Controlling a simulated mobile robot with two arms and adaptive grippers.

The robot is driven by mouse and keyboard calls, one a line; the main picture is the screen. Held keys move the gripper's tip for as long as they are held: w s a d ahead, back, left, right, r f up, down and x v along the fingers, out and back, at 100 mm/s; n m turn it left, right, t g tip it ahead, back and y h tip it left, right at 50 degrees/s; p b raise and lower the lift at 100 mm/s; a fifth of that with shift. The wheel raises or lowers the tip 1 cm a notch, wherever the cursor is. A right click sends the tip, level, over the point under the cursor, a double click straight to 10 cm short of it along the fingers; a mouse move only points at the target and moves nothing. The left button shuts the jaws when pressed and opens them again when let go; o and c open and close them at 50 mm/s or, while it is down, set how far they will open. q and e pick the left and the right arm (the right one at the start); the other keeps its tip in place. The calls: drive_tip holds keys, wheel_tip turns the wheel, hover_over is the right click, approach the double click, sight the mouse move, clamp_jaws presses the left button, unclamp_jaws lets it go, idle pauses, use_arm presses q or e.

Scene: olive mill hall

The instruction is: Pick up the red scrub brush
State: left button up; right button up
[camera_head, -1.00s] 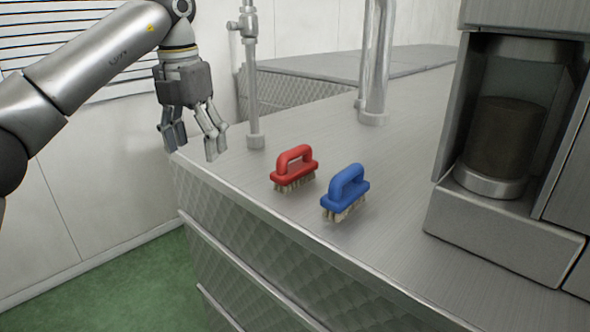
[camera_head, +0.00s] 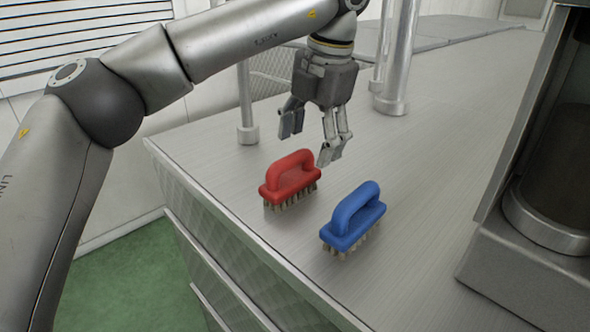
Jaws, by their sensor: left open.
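The red scrub brush (camera_head: 291,178) stands bristles down on the metal counter (camera_head: 420,170), with its arched handle on top. A blue scrub brush (camera_head: 354,217) stands just in front of it to the right, a small gap between them. My left gripper (camera_head: 310,143) points down with its fingers spread open and empty. It appears above and slightly behind the red brush, and its fingertips look apart from the handle. My right gripper does not show.
Metal posts (camera_head: 394,60) rise from the counter behind the gripper, with a thinner one (camera_head: 246,100) to its left. A metal machine (camera_head: 520,260) with a dark cylinder stands at the right. The counter's front edge lies close to both brushes.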

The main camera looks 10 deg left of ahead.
sight(298, 174)
use_arm(q)
drive_tip(key=shift+s+a+f+p, duration=0.2)
drive_tip(key=shift+s+f, duration=0.25)
drive_tip(key=shift+f, duration=0.15)
drive_tip(key=shift+s+a+f+p, duration=0.2)
drive_tip(key=shift+s+f, duration=0.2)
drive_tip(key=shift+f, duration=0.2)
drive_tip(key=shift+w+f, duration=0.2)
drive_tip(key=shift+f, duration=0.1)
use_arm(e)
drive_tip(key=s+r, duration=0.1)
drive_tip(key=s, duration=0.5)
use_arm(q)
drive_tip(key=p+x, duration=0.2)
drive_tip(key=x, duration=0.1)
drive_tip(key=p+x, duration=0.1)
drive_tip(key=shift+w+a+f+p, duration=0.15)
drive_tip(key=shift+w+a+p, duration=0.15)
drive_tip(key=shift+w+a, duration=0.1)
drive_tip(key=shift+f, duration=0.4)
drive_tip(key=shift+w, duration=0.1)
drive_tip(key=c, duration=1.2)
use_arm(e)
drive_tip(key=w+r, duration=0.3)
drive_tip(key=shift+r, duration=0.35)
